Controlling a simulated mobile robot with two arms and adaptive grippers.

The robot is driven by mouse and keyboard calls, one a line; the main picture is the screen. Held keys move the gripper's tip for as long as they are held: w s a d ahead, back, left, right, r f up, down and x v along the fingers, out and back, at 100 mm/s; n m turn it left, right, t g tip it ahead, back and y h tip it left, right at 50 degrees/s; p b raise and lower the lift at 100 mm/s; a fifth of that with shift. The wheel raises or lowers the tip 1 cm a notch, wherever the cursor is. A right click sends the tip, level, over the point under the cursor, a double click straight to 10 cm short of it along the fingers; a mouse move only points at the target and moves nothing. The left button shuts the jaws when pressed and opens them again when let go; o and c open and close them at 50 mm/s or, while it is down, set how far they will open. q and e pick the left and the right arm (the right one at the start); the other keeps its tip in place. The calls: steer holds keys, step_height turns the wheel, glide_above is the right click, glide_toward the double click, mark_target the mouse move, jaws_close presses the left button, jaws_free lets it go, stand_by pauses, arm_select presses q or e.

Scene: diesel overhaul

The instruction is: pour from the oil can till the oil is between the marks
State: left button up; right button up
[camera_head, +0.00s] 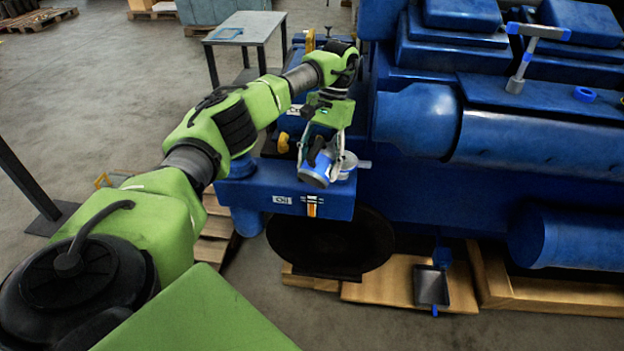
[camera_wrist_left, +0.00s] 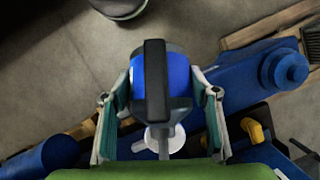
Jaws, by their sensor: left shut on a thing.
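The oil can (camera_head: 316,170), blue and grey with a dark handle, is held tilted on its side above the blue engine housing. My left gripper (camera_head: 328,158) is shut on it. In the left wrist view the can (camera_wrist_left: 178,78) sits between the two fingers of the left gripper (camera_wrist_left: 160,100). A pale round funnel or filler opening (camera_head: 348,160) is beside and under the can; it also shows in the left wrist view (camera_wrist_left: 160,138). The sight gauge (camera_head: 311,207) with yellow marks is beside the "Oil" label (camera_head: 283,200). The oil level is too small to read. My right gripper is out of view.
The big blue engine (camera_head: 420,120) fills the right side. A grey table (camera_head: 245,27) stands behind. A dustpan-like grey tray (camera_head: 432,287) lies on a wooden pallet (camera_head: 385,290) below. A yellow knob (camera_head: 283,142) sticks up left of the can. Floor at left is mostly open.

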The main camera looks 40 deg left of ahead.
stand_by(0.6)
arm_select(q)
steer(key=shift+w, duration=0.1)
steer(key=shift+r+b, duration=0.15)
steer(key=shift+b, duration=0.15)
stand_by(0.8)
steer(key=shift+w+g+b, duration=0.1)
steer(key=shift+g+b, duration=0.25)
steer(key=shift+g, duration=0.05)
